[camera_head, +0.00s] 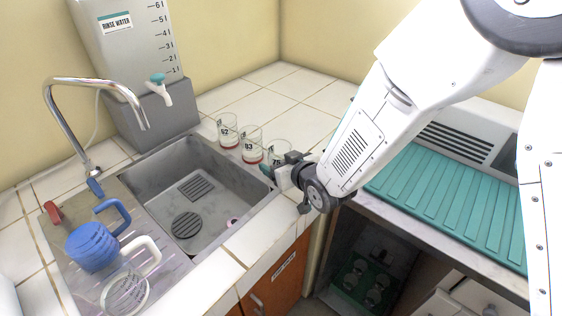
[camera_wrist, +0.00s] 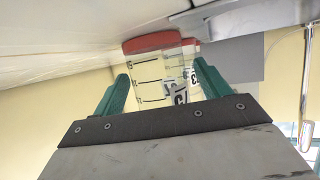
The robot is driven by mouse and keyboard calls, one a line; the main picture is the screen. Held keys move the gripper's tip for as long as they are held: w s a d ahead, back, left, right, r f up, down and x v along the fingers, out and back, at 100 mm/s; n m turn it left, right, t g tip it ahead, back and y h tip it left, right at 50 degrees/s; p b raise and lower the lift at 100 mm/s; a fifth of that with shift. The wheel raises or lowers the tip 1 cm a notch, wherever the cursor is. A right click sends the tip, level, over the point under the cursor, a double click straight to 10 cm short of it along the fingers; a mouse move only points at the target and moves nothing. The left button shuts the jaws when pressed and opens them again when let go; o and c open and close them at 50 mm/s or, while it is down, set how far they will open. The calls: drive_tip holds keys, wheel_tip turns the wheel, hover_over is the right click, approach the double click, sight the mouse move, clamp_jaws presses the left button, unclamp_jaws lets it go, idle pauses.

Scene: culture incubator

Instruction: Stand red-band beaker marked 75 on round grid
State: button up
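The red-band beaker marked 75 (camera_head: 279,149) stands last in the row behind the sink, partly hidden by my gripper (camera_head: 272,171). In the wrist view, which is upside down, the same clear beaker (camera_wrist: 155,68) shows its red band at the top and scale lines. The teal fingers of my gripper (camera_wrist: 158,75) lie on either side of it; whether they press on the glass is not clear. The round grid (camera_head: 186,225) is a dark disc on the sink floor. A rectangular dark grid (camera_head: 196,187) lies behind it.
Beakers marked 62 (camera_head: 228,131) and 83 (camera_head: 252,146) stand left of it. The sink (camera_head: 222,182) has raised edges and a faucet (camera_head: 95,82) at its left. A blue jug (camera_head: 92,247) and a white-handled one (camera_head: 125,292) sit on the drainboard. A teal ribbed mat (camera_head: 450,200) lies right.

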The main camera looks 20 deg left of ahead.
drive_tip(key=shift+d+r, duration=0.1)
drive_tip(key=shift+r, duration=0.1)
drive_tip(key=v, duration=1.1)
drive_tip(key=shift+s+d+r, duration=0.2)
drive_tip(key=shift+s+d, duration=0.05)
drive_tip(key=shift+s, duration=0.05)
drive_tip(key=w+d+r+m+g+h, duration=0.1)
drive_tip(key=d+r+m+h, duration=0.25)
drive_tip(key=d, duration=0.75)
drive_tip(key=d+r+m+h, duration=0.2)
drive_tip(key=d+r+h, duration=0.25)
drive_tip(key=d, duration=0.65)
drive_tip(key=s+d+r+m+g+h, duration=0.1)
drive_tip(key=s+d+r+m+g, duration=0.1)
drive_tip(key=s+d, duration=0.5)
drive_tip(key=s+d+r+m+g+h, duration=0.1)
drive_tip(key=s+d+r+g, duration=0.3)
drive_tip(key=s, duration=0.9)
drive_tip(key=d+r+m, duration=0.1)
drive_tip(key=d, duration=0.2)
drive_tip(key=shift+d+g, duration=0.15)
drive_tip(key=shift+g, duration=0.15)
